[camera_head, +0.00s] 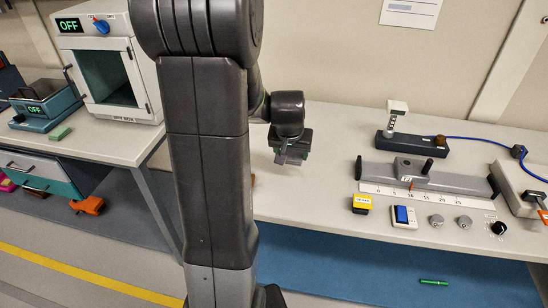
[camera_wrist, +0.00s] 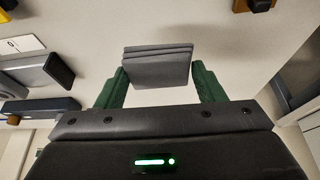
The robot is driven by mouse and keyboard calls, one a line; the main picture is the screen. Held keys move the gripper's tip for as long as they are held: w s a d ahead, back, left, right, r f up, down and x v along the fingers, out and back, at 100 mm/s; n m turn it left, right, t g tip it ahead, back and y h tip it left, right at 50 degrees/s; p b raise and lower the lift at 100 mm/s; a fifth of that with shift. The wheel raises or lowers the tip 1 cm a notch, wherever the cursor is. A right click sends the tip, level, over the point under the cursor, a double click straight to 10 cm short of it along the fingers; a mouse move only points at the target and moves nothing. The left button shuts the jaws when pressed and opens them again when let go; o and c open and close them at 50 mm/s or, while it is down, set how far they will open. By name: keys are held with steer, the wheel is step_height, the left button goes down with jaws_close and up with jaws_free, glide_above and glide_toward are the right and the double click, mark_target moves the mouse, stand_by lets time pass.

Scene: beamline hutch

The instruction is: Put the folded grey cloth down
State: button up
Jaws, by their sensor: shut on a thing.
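The folded grey cloth (camera_wrist: 157,68) shows in the wrist view as a layered grey block between the two green fingers of my gripper (camera_wrist: 158,88). My gripper is shut on it. In the head view my gripper (camera_head: 291,156) is above the left part of the right-hand bench (camera_head: 310,192), pointing down. The cloth is small and dark there and hard to tell from the fingers. I cannot tell the exact gap between the cloth and the bench top.
A ruler rail with a slider (camera_head: 425,175), a yellow-topped block (camera_head: 362,203), a blue-screened device (camera_head: 403,216) and knobs stand right of my gripper. A white oven (camera_head: 110,65) stands on the left bench. The bench is clear around my gripper. A green pen (camera_head: 433,282) lies below.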

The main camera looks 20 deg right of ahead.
mark_target(290, 181)
step_height(290, 181, down, 10)
steer(key=shift+r, duration=0.1)
stand_by(0.4)
steer(key=shift+b, duration=0.3)
steer(key=shift+f, duration=0.2)
steer(key=o, duration=0.9)
steer(key=shift+o, duration=0.2)
steer(key=shift+r, duration=0.1)
steer(key=shift+r, duration=0.4)
steer(key=v, duration=1.1)
steer(key=shift+s+r+p, duration=0.2)
steer(key=shift+p, duration=0.2)
steer(key=shift+a, duration=0.1)
